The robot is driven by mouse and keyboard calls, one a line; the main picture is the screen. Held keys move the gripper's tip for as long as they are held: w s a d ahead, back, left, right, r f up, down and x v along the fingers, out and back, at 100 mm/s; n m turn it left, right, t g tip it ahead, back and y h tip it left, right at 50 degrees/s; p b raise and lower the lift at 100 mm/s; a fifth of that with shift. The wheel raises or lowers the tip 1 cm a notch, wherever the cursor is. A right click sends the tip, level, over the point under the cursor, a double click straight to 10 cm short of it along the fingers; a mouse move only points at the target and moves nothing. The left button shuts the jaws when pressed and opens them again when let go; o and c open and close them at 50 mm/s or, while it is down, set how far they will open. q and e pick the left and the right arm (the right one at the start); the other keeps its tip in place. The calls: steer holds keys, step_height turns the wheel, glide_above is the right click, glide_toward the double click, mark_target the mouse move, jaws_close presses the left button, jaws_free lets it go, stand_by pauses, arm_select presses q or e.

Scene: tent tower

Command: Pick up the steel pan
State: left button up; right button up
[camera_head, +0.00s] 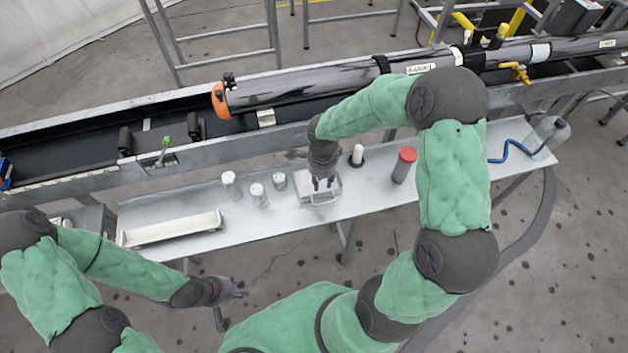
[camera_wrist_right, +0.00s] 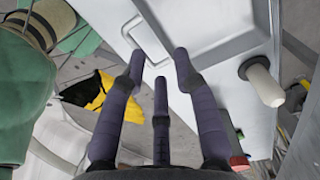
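The steel pan (camera_head: 331,178) is a shallow rectangular grey pan with a wire handle on its near side. It lies on the long metal table. In the right wrist view the pan (camera_wrist_right: 205,40) is at the top, with its handle beside the fingertips. My right gripper (camera_head: 322,185) points down at the pan's handle side and hides part of it. In the wrist view the right gripper (camera_wrist_right: 158,62) has its fingers spread, with nothing between them. I cannot tell whether it touches the handle. My left gripper (camera_head: 240,294) hangs in front of the table, away from the pan; its fingers are too small to read.
The table (camera_head: 262,220) also carries several white jars (camera_head: 231,186), a white candle-like cylinder (camera_head: 357,155), a red-topped cylinder (camera_head: 404,165) and a long white tray (camera_head: 172,230). A metal trough with a long dark tube (camera_head: 310,82) runs behind it.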

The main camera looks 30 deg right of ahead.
mark_target(321, 198)
step_height(321, 198, down, 3)
steer(key=shift+f+b, duration=0.2)
steer(key=shift+b, duration=0.2)
step_height(321, 198, down, 5)
steer(key=shift+f+b, duration=0.1)
steer(key=shift+b, duration=0.9)
jaws_close()
